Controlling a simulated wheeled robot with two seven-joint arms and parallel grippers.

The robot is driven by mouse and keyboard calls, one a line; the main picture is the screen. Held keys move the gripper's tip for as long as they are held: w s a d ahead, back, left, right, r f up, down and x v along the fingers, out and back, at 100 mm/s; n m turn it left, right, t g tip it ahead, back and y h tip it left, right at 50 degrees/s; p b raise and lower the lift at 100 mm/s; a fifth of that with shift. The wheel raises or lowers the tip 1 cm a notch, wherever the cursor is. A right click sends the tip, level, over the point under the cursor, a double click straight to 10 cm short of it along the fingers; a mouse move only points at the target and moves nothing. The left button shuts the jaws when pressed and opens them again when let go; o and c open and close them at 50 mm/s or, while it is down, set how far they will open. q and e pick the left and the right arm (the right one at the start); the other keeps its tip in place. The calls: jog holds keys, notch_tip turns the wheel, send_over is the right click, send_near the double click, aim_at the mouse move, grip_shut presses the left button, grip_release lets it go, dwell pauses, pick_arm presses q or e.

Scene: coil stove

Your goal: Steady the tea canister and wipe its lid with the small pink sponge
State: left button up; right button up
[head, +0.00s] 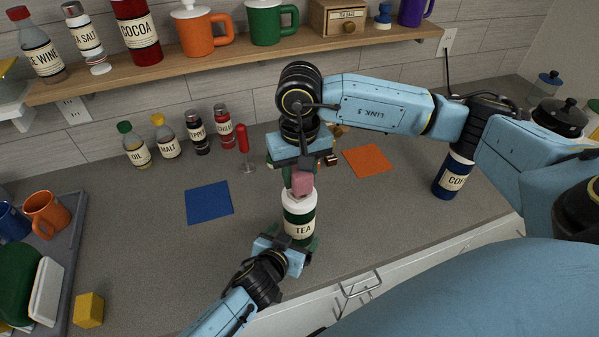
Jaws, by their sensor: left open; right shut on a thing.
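The tea canister (299,222) stands upright on the grey counter, with a white lid (299,203) and a dark green body with a TEA label. My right gripper (301,176) comes from above and is shut on the small pink sponge (302,185). The sponge is right at the top of the lid; I cannot tell whether it touches. My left gripper (298,246) is low at the canister's near side, open, with its fingers at the lower body. The canister hides part of its fingers.
A blue mat (209,202) lies left and an orange mat (368,160) right. A red-handled tool (243,148) and several bottles stand behind. A dark blue canister (453,175) is at the right. A yellow cube (89,310) sits near the dish tray (72,262).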

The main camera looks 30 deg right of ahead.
aim_at(298, 231)
pick_arm(q)
jog(key=shift+x, duration=1.75)
jog(key=c, duration=1)
